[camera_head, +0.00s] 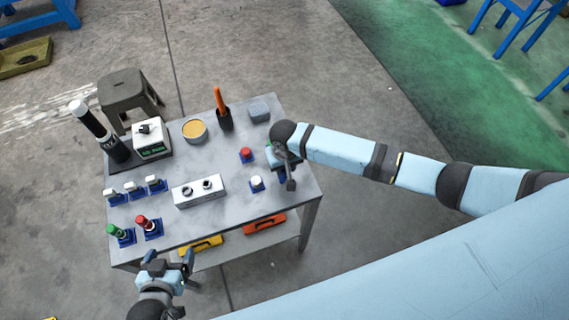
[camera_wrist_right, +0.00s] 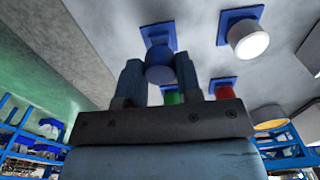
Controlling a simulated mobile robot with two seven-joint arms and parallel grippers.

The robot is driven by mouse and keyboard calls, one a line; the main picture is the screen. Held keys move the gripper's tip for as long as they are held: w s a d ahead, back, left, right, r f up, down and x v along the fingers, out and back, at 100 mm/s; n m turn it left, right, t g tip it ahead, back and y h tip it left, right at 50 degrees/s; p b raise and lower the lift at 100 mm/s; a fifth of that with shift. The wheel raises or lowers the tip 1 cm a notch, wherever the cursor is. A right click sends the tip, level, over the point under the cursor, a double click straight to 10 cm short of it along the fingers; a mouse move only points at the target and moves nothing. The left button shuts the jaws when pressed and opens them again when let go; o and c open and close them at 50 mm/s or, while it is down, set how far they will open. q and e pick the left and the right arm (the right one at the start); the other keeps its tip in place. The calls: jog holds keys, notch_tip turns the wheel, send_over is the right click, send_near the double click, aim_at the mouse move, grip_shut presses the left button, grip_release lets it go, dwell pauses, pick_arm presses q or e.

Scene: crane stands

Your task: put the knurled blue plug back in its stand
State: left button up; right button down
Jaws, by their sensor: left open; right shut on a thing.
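The blue plug (camera_wrist_right: 159,66) shows as a round blue end between the two fingers of my right gripper (camera_wrist_right: 158,80) in the right wrist view. The fingers are shut on it. A square blue stand (camera_wrist_right: 156,32) lies just beyond the plug, and the plug overlaps it in the picture. I cannot tell whether the plug is in the stand or apart from it. In the head view my right gripper (camera_head: 285,172) is over the table's right side and hides the plug. My left gripper (camera_head: 171,260) is open and empty by the table's front left edge.
A white plug in a blue stand (camera_head: 257,183) and a red one (camera_head: 246,154) are left of my right gripper. A green plug (camera_wrist_right: 173,97) is close by. A white box with two holes (camera_head: 198,192) is mid-table (camera_head: 225,223). Several other plugs stand at the left.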

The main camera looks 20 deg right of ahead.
dwell(0.5)
jog(key=shift+f, duration=0.1)
jog(key=shift+f+b, duration=0.35)
jog(key=shift+f, duration=0.45)
jog(key=c, duration=0.7)
grip_release()
notch_tip(320, 180, up, 3)
jog(key=p, duration=0.3)
jog(key=shift+f, duration=0.1)
jog(key=shift+r+p, duration=0.35)
jog(key=shift+r, duration=0.65)
